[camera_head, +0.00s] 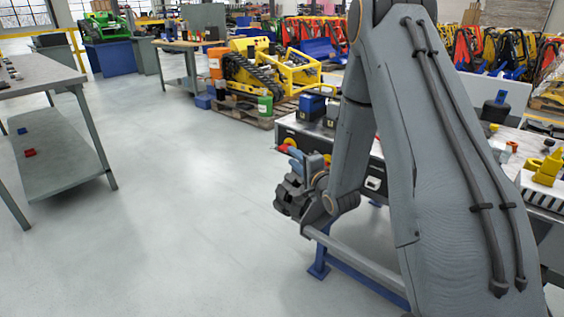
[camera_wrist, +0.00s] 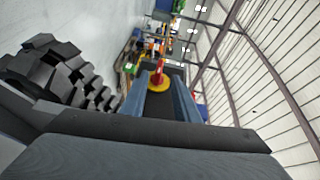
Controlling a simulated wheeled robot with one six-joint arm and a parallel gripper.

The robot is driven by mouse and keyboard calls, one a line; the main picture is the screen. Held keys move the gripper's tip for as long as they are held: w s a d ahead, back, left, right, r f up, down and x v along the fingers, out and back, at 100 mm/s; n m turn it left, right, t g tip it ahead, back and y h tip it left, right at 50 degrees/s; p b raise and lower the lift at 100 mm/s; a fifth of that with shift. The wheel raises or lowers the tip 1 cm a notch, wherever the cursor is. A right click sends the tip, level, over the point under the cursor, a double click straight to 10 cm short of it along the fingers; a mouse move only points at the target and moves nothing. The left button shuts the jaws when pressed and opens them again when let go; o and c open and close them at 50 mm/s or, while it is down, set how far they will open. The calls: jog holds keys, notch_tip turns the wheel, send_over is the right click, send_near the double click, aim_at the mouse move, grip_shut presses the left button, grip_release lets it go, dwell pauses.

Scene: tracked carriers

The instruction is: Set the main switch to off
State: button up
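The main switch is a red handle on a round yellow plate. In the wrist view the red handle (camera_wrist: 159,69) shows upright in the picture in front of the yellow plate (camera_wrist: 159,84), between my two blue fingers. My gripper (camera_wrist: 160,92) is open, with a gap on both sides of the handle; I cannot tell whether the fingertips reach past it. In the head view my gripper (camera_head: 293,154) is close to the front of a dark panel (camera_head: 313,140), and the red handle (camera_head: 284,148) shows just beside the fingers. My arm hides part of the panel.
The panel is on a bench with a blue leg (camera_head: 319,258). A grey table (camera_head: 40,75) with a lower shelf stands at left. A yellow tracked carrier (camera_head: 262,75) rests on a pallet behind. The floor (camera_head: 170,200) between is clear.

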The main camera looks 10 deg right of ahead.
aim_at(286, 152)
jog(key=shift+w+f+t, duration=0.3)
jog(key=shift+f, duration=0.1)
jog(key=shift+m, duration=0.3)
jog(key=b+x, duration=0.1)
jog(key=x, duration=0.6)
jog(key=shift+w+a+r, duration=0.1)
jog(key=shift+w, duration=0.1)
grip_shut()
